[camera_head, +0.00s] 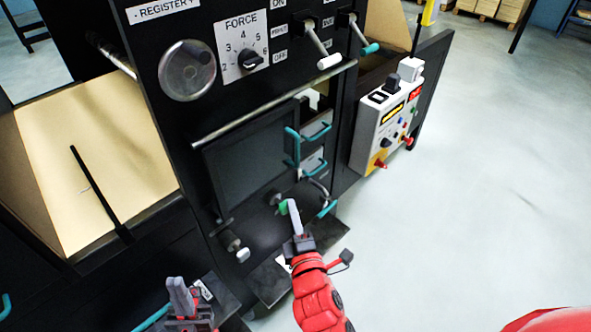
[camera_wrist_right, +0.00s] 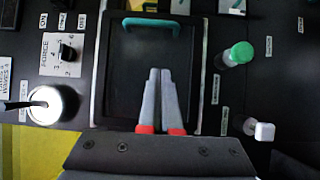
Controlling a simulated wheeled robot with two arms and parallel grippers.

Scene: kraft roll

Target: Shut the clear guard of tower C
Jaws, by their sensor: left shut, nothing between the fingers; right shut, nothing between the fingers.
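A dark see-through guard panel (camera_head: 250,160) with a teal handle (camera_head: 292,147) at its right side is on the black machine front. No letter naming the tower is readable, and I cannot tell how far the guard stands open. In the right wrist view the panel (camera_wrist_right: 128,60) lies beyond my fingers, its teal handle (camera_wrist_right: 150,24) at the top. My right gripper (camera_head: 293,207) is shut and empty, in front of the machine below the panel; its fingers also show in the wrist view (camera_wrist_right: 160,75), apart from the handle. My left gripper (camera_head: 180,285) is shut and empty at the lower left.
A green knob (camera_wrist_right: 236,54) and a white knob (camera_wrist_right: 262,131) stick out right of the panel in the wrist view. A force dial (camera_head: 250,58), a round handwheel (camera_head: 187,70) and levers (camera_head: 328,62) are above. A control box (camera_head: 385,125) hangs at right; floor beyond is clear.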

